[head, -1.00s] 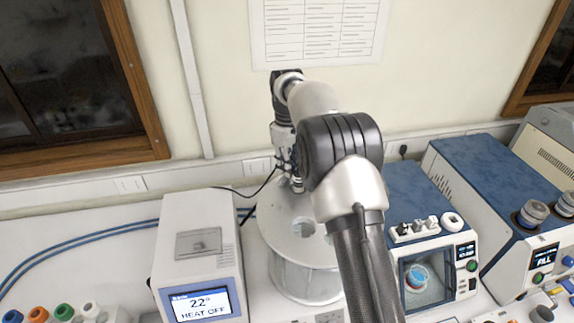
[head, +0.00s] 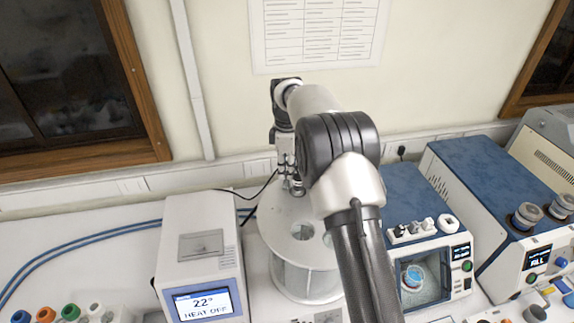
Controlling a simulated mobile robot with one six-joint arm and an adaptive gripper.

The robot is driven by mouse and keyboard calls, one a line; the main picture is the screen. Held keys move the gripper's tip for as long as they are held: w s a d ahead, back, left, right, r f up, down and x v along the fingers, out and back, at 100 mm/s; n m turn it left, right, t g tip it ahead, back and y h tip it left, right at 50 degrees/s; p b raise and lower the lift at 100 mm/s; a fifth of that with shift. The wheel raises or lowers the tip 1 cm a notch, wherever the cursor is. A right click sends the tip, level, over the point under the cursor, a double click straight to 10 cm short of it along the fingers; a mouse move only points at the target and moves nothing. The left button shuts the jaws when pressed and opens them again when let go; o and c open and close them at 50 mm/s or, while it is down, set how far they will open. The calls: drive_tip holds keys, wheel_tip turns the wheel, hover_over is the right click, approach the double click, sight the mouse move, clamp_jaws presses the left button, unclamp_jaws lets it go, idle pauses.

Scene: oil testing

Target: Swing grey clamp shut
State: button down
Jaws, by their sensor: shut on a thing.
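My gripper (head: 292,177) points down at the far edge of the round white bath (head: 305,281). Its fingers are shut on a small grey piece at the rim, which I take to be the grey clamp (head: 297,190). The clamp is mostly hidden by the fingers, and its swing angle is too small to tell. The bath's light lid has round openings, two of them visible to the right of and below the gripper. My arm covers the right side of the bath.
A white heater box (head: 199,245) reading 22° and HEAT OFF stands left of the bath. A blue-topped unit with a window (head: 425,275) and a larger blue-topped unit (head: 490,185) stand to the right. Coloured caps (head: 46,314) are at lower left. The wall is close behind.

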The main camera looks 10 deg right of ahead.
drive_tip(key=n+p, duration=0.1)
drive_tip(key=n, duration=0.3)
drive_tip(key=shift+n, duration=0.3)
drive_tip(key=n+p, duration=0.1)
drive_tip(key=n, duration=0.4)
idle(0.3)
drive_tip(key=c, duration=1.6)
unclamp_jaws()
wheel_tip(320, 180, up, 12)
